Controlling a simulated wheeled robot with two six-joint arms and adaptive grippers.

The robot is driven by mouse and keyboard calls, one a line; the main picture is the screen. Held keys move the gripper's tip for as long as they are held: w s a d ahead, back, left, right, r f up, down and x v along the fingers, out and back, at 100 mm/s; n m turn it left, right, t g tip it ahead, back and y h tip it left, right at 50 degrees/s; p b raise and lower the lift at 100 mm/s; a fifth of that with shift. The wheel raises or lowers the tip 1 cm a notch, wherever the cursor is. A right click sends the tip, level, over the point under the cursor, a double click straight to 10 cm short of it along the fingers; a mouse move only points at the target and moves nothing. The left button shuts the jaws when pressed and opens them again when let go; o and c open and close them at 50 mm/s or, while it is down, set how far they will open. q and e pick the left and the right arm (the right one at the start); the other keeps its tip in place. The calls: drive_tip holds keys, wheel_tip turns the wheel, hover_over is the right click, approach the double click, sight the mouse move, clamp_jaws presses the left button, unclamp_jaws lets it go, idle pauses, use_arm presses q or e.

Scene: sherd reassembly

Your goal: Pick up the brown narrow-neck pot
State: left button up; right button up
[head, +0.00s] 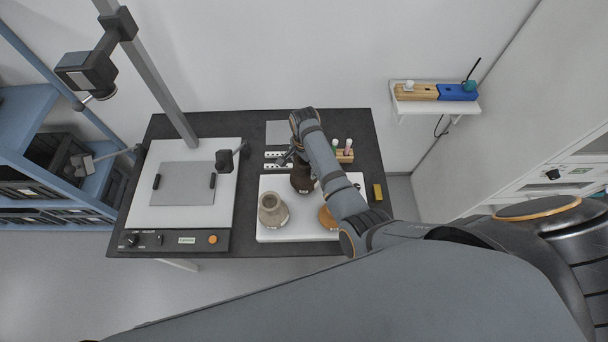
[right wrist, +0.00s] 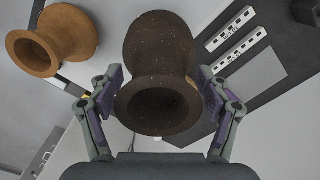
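The brown narrow-neck pot (head: 301,180) is dark and stands at the back of the white pad, partly hidden by my right arm. In the right wrist view the pot (right wrist: 158,62) is seen mouth-first, its round rim facing the camera. My right gripper (right wrist: 161,88) has one finger on each side of the pot near its neck. Slim gaps seem to show between the fingers and the neck, so it looks open around the pot. In the head view the right gripper (head: 292,155) is at the pot, mostly covered by the arm. My left gripper is not in view.
A greyish-beige pot (head: 272,210) stands left on the white pad (head: 290,234). An orange-brown pot (head: 327,217) is on the right, close to my arm; it also shows in the wrist view (right wrist: 55,40). A boxy apparatus (head: 185,215) fills the table's left. A yellow block (head: 378,192) lies right.

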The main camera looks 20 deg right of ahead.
drive_tip(key=shift+s+r, duration=0.1)
drive_tip(key=shift+s, duration=0.1)
drive_tip(key=c, duration=0.5)
drive_tip(key=shift+w+d, duration=0.1)
drive_tip(key=shift+w, duration=0.05)
drive_tip(key=c, duration=0.9)
clamp_jaws()
